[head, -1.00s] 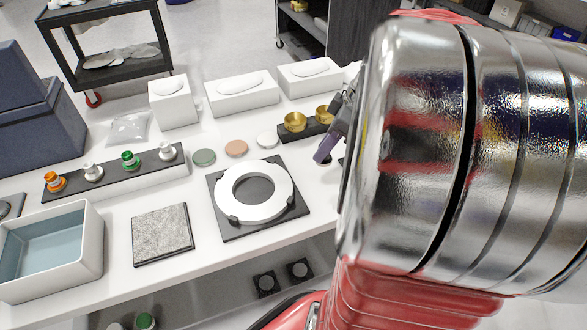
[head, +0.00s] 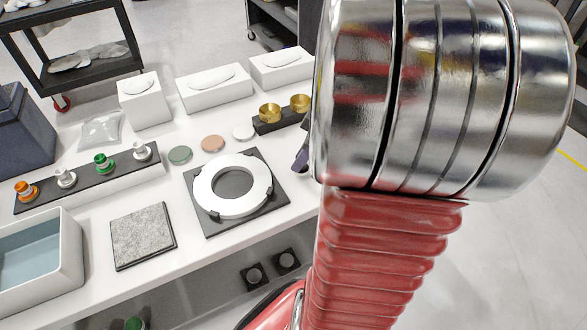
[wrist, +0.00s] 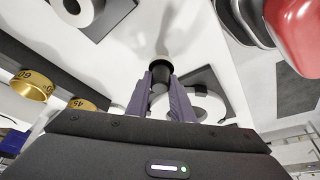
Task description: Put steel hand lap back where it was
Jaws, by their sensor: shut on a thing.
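My gripper (wrist: 162,95) is shut on the steel hand lap (wrist: 160,73), which shows in the wrist view as a dark, short cylindrical piece with a paler far end between the two purple-grey fingers. Its lower face is not clear. A white ring on a dark square plate (wrist: 205,80) lies behind and right of the fingers in the wrist view. In the head view only a purple finger (head: 301,158) shows at the left edge of my arm. The lap is hidden there, and so is the part of the bench behind my arm.
A white ring (head: 204,195) sits on a dark plate at the bench middle. Gold cups (head: 270,112) stand in a dark rack behind.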

